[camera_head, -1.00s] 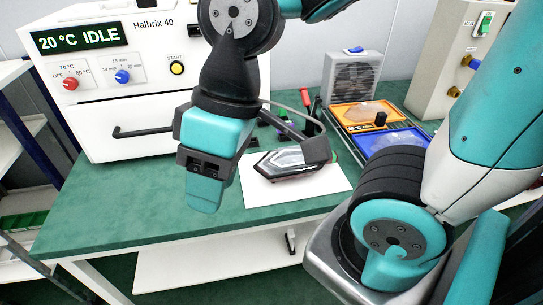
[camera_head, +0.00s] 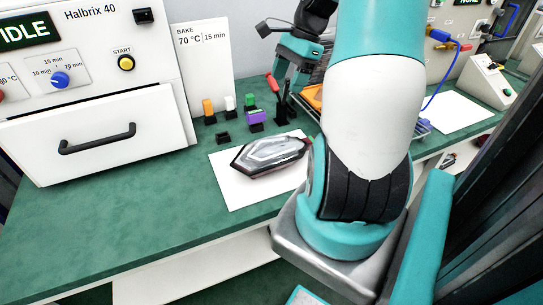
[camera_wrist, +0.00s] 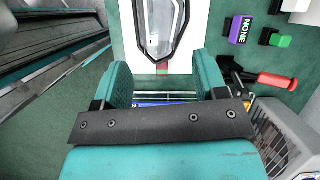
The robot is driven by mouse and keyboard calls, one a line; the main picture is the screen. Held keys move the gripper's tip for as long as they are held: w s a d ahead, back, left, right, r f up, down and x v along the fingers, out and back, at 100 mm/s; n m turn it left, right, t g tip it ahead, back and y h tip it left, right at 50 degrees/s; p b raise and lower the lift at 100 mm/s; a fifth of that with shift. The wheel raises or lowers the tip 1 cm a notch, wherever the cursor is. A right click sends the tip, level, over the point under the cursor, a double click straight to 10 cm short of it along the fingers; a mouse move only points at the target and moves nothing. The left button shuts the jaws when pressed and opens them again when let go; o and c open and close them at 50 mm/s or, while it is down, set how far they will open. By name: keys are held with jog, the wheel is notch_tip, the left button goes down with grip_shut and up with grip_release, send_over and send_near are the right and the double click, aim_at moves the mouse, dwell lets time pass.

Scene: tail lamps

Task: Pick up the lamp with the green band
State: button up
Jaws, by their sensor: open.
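A tail lamp (camera_head: 268,155), with a clear grey lens and dark red edges, lies on a white sheet (camera_head: 232,190) on the green bench. It also shows at the top of the wrist view (camera_wrist: 162,22), with its pointed end towards my gripper. Small red and green patches show just beyond that end; I cannot tell whether they are a band on the lamp. My gripper (camera_head: 288,85) is open and empty behind the lamp, above the bench, partly hidden by my arm. In the wrist view its two teal fingers (camera_wrist: 163,82) stand apart with nothing between them.
The oven (camera_head: 95,120) stands at the left. Several coloured blocks, including a purple one (camera_head: 256,117) marked NONE in the wrist view, and a red-handled tool (camera_head: 274,84) stand behind the lamp. Another white sheet (camera_head: 450,110) lies at the right. The bench front left is clear.

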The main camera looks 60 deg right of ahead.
jog(key=s+d+f+m, duration=0.1)
jog(key=s+d+m, duration=0.1)
jog(key=d, duration=0.1)
send_over(272, 139)
jog(key=s+d, duration=0.2)
jog(key=f, duration=1)
jog(key=shift+d+f, duration=0.2)
jog(key=shift+f, duration=0.05)
jog(key=shift+w+x, duration=0.2)
jog(key=shift+x, duration=1.25)
jog(key=shift+w+x, duration=0.2)
jog(key=shift+x, duration=1.3)
jog(key=shift+a+r+p, duration=0.15)
jog(key=shift+p, duration=0.15)
grip_shut()
